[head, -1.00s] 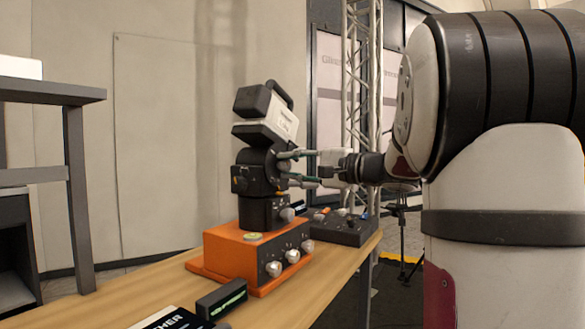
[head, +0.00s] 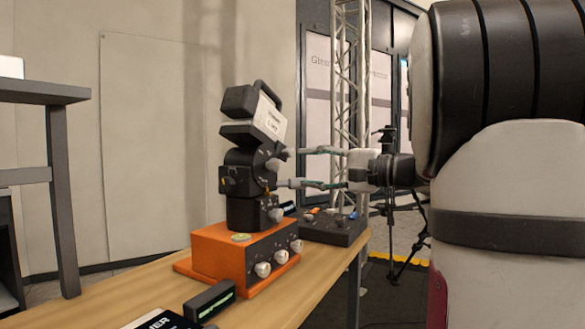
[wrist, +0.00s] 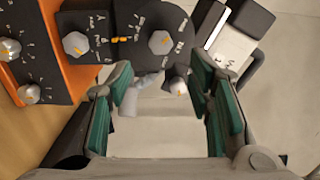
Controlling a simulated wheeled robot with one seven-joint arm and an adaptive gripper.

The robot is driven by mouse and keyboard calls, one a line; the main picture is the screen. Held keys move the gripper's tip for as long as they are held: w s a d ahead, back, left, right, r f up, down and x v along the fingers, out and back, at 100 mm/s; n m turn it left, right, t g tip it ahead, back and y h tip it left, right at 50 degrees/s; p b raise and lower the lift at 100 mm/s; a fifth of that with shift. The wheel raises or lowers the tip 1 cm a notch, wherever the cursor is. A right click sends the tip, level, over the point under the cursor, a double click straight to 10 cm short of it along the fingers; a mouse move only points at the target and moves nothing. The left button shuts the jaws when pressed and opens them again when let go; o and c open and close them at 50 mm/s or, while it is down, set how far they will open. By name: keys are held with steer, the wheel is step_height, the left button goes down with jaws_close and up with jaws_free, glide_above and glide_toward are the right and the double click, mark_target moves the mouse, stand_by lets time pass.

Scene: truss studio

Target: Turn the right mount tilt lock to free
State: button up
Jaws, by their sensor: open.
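A black mount (head: 243,181) stands on an orange base (head: 219,256) and carries a tilted camera-like unit (head: 262,117). In the head view a round grey knob (head: 273,165) sits on its tilt joint. Small markings there are not clearly readable. My gripper (head: 284,167) is open and empty, its fingers spread at the mount's right side. In the wrist view the paler knob lies between the fingertips (wrist: 160,85), and contact cannot be told.
Several knobs line the orange base's front, and another knob (head: 275,215) sits low on the mount. A dark control box (head: 335,229) stands behind on the wooden table (head: 130,290). A small display (head: 210,301) lies in front. A truss (head: 350,90) rises behind.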

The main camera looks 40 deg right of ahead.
steer(key=shift+v, duration=1.9)
